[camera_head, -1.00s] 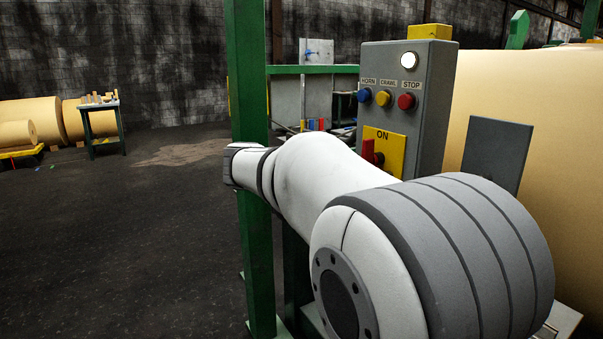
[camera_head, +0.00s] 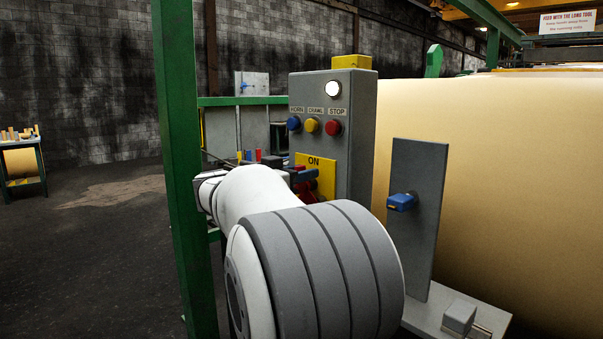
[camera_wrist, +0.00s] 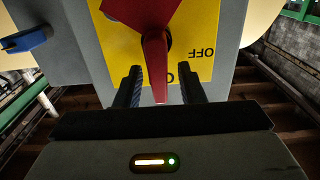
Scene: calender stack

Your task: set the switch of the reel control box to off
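The grey reel control box (camera_head: 358,130) stands right of the green post, with a yellow switch plate (camera_head: 330,168) marked ON at its top. In the wrist view the plate (camera_wrist: 208,25) is upside down, with OFF at the right. The red switch lever (camera_wrist: 154,50) points toward the partly hidden ON mark. My gripper (camera_wrist: 162,72) is open, with one finger on each side of the lever's end and a visible gap on both sides. In the head view my arm and gripper (camera_head: 304,178) hide much of the plate's lower part.
Above the plate are a blue HORN button (camera_head: 293,124), a yellow CRAWL button (camera_head: 312,126), a red STOP button (camera_head: 333,127) and a white lamp (camera_head: 332,88). A grey panel with a blue handle (camera_head: 401,202) stands at the right, before a large tan roll (camera_head: 490,190). A green post (camera_head: 180,150) stands left of my arm.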

